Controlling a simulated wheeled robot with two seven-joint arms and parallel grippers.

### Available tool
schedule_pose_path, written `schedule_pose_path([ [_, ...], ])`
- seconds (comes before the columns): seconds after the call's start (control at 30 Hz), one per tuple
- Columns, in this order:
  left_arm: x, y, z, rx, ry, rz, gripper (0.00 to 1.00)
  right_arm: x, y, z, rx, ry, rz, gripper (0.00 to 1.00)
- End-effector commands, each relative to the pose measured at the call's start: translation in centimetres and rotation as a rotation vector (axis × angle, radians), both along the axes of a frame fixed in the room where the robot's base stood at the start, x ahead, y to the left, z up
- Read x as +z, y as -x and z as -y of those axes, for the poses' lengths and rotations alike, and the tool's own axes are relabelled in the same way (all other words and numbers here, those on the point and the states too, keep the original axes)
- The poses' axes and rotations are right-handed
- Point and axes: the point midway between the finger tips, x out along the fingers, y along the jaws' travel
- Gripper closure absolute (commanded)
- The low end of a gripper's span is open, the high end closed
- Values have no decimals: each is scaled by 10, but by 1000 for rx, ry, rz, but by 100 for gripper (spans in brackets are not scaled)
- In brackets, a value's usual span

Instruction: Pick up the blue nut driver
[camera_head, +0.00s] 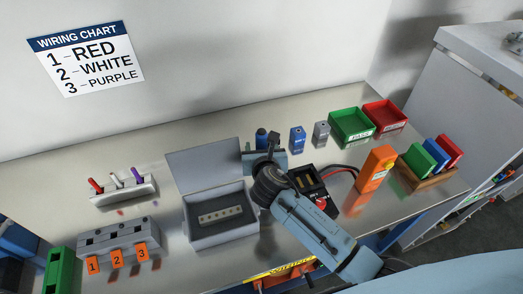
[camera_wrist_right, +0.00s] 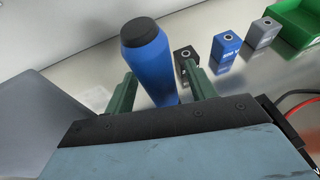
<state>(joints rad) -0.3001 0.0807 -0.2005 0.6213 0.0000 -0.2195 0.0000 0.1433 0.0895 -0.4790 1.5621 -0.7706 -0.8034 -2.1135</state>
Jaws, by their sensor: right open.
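The blue nut driver (camera_wrist_right: 148,58) stands upright with a dark cap in the right wrist view. In the head view only its blue upper part (camera_head: 261,136) shows behind my right gripper (camera_head: 265,157). In the right wrist view my right gripper (camera_wrist_right: 162,84) is open, with one green finger on each side of the driver. The driver appears between or just beyond the fingers; I cannot tell whether either touches it. Its lower end is hidden by the gripper body. My left gripper is not in view.
A blue block (camera_head: 298,139) and a grey block (camera_head: 321,133) stand right of the driver. A grey open-lidded box (camera_head: 222,233) is to the left. Green (camera_head: 351,126) and red bins (camera_head: 384,116) stand behind.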

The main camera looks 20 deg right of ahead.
Motion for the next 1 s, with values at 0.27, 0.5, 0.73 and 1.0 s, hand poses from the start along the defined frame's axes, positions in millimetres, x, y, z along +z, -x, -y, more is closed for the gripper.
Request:
schedule_pose_path([
  [0.27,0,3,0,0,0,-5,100,0,0,0,0,0,0,72],
  [0.5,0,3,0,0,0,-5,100,0,0,0,0,1,0,100],
  [0.73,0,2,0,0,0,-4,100,1,0,0,0,0,2,100],
  [1.0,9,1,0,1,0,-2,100,33,-1,0,1,1,7,100],
])
